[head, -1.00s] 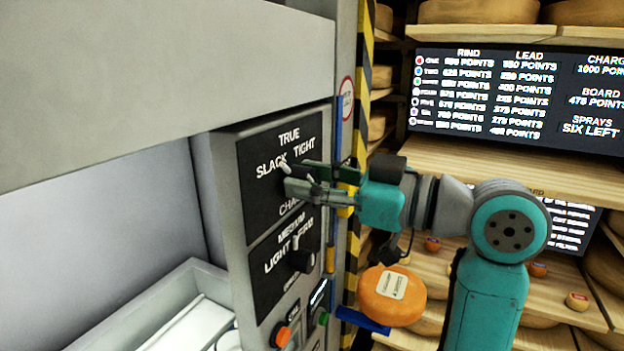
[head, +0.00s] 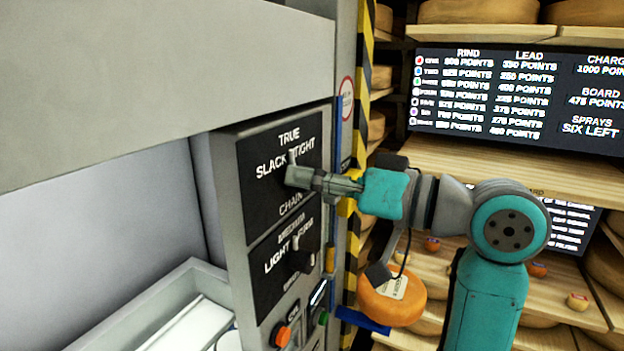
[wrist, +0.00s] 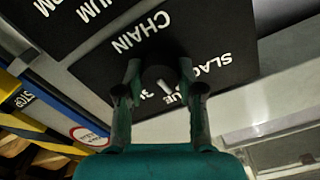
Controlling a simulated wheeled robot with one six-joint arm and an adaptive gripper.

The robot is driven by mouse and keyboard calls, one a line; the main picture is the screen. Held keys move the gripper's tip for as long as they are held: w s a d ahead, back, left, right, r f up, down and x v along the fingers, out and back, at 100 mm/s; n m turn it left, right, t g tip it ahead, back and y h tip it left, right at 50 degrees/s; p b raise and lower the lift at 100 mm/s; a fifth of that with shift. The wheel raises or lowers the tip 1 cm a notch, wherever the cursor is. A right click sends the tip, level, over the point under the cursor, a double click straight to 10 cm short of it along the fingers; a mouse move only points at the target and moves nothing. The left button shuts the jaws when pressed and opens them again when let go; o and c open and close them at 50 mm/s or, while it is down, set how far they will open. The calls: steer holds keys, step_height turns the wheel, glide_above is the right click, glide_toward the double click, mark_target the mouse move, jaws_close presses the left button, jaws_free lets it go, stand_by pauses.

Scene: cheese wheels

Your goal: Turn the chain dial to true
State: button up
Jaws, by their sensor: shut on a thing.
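The chain dial (wrist: 158,76) is a dark round knob on a black plate (head: 255,200) lettered TRUE at the top, SLACK at left, TIGHT at right and CHAIN below. My gripper (head: 300,178) reaches in from the right and is shut on the dial, with one finger on each side of it in the wrist view. The dial's pale pointer (head: 291,157) stands up between SLACK and TIGHT, toward TRUE. In the wrist view the pointer lies over the TRUE lettering. In the head view my fingers hide most of the knob.
A second dial (head: 300,260), marked LIGHT, MEDIUM and FIRM, sits just below. Under it are an orange button (head: 283,336) and a green button (head: 322,318). A yellow-black striped post (head: 362,80) stands right of the panel. An orange cheese wheel (head: 392,305) is below my wrist.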

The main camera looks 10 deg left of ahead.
steer(key=shift+m, duration=0.6)
steer(key=o, duration=1.2)
steer(key=shift+c, duration=0.2)
steer(key=v, duration=1.2)
